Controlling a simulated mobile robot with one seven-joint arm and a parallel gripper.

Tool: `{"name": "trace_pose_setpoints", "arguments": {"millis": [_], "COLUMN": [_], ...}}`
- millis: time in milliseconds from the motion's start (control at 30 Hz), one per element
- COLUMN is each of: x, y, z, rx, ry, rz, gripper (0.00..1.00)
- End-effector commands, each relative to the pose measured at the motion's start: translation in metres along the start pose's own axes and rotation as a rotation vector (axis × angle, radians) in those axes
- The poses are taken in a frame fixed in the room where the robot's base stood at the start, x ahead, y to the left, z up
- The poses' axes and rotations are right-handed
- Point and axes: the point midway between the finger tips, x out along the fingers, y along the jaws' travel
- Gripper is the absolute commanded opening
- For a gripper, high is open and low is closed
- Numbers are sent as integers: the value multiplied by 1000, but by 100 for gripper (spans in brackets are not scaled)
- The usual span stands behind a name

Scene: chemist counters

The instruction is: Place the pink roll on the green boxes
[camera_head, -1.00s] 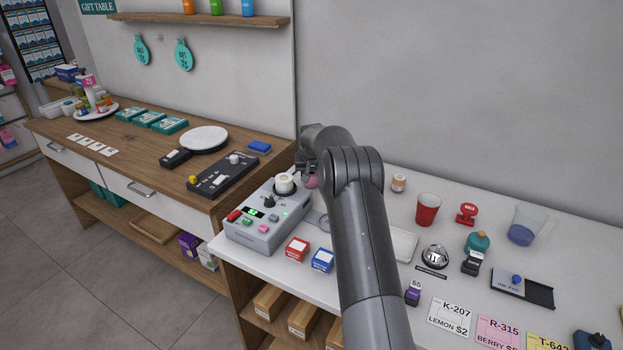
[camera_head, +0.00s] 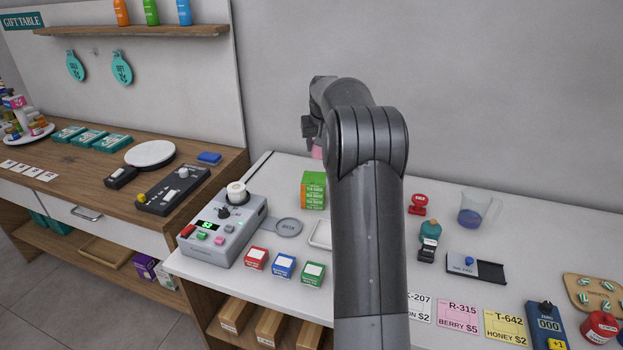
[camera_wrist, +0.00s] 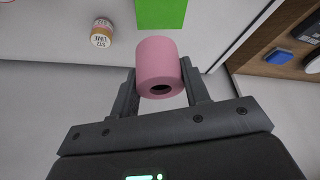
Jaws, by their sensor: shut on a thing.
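The pink roll (camera_wrist: 158,62) sits between the two fingers of my gripper (camera_wrist: 160,92) in the wrist view, with its dark core hole facing the camera. My gripper is shut on it. In the head view a small part of the pink roll (camera_head: 317,152) shows beside my arm, behind and above the green boxes; the arm hides most of it. The green boxes (camera_head: 313,191) stand stacked on the white counter, right of the grey machine. Their bright green side (camera_wrist: 161,12) also shows at the top of the wrist view, just past the roll.
The grey machine (camera_head: 225,228) with a white roll on it stands left of the boxes. A grey round plate (camera_head: 288,228) lies in front. Red, blue and green small boxes line the counter's front edge.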

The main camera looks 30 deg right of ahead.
Motion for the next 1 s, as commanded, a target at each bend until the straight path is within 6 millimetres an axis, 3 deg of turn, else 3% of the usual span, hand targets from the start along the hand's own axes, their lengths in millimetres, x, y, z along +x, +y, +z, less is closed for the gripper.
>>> {"name": "trace_pose_setpoints", "arguments": {"millis": [100, 200, 400, 533, 800, 1000], "x": [-28, -43, -57, -46, 2, 25], "y": [39, 60, 77, 66, 14, -11], "z": [21, 36, 51, 49, 32, 22], "rx": [16, 21, 24, 22, 20, 24], "ry": [4, 4, 5, 2, 3, 4], "rz": [6, 7, 9, 7, 7, 9], "gripper": [20, 20, 20, 20, 20, 20]}}
